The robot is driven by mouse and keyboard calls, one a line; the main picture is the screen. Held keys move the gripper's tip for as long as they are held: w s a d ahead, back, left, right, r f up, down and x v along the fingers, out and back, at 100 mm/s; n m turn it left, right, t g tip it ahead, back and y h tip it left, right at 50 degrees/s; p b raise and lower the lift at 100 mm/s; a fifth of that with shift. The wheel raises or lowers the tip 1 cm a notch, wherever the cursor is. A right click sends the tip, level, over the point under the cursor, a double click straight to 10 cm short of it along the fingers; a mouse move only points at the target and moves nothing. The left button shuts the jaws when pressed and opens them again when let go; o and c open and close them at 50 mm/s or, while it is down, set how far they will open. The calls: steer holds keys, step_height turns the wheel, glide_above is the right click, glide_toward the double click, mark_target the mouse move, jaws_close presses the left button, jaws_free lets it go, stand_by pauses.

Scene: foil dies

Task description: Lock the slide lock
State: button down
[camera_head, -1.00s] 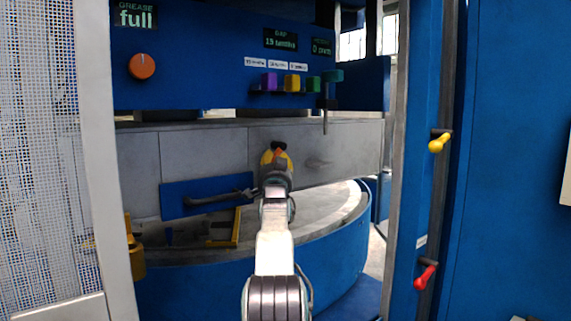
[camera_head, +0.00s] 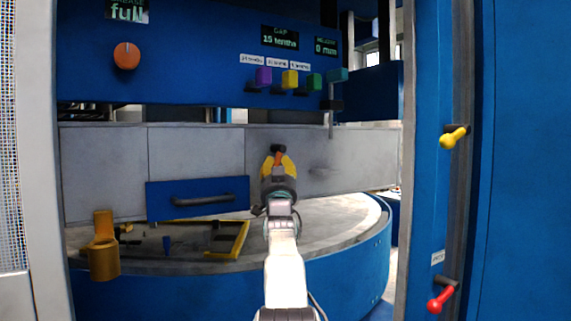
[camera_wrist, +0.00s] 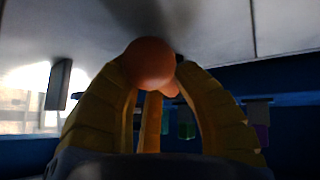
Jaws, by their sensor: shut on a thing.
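My gripper (camera_head: 278,163), with yellow fingers, is in front of the grey panel (camera_head: 345,160) in the head view. It is shut on an orange round knob (camera_wrist: 150,62), which the wrist view shows between the fingertips. The knob's mount is hidden, so I cannot tell whether it is fixed to anything. On the right post are a yellow handle (camera_head: 454,137) and a red handle (camera_head: 441,299), both apart from my gripper. No readable label shows which part is the slide lock.
A blue plate with a dark bar handle (camera_head: 205,200) is left of my gripper. A yellow bracket (camera_head: 103,250) and yellow frame (camera_head: 230,242) are on the round table (camera_head: 330,217). Above are an orange dial (camera_head: 127,55) and several coloured blocks. The blue post (camera_head: 428,180) bounds the right.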

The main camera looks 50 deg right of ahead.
steer(key=shift+r+t, duration=0.15)
steer(key=shift+t, duration=0.15)
steer(key=c, duration=1.2)
jaws_free()
steer(key=shift+a, duration=0.1)
steer(key=shift+o, duration=1.4)
steer(key=shift+f, duration=0.25)
steer(key=v, duration=1.1)
steer(key=shift+s+a, duration=0.2)
steer(key=shift+a, duration=0.1)
steer(key=shift+o, duration=0.2)
steer(key=shift+f, duration=0.1)
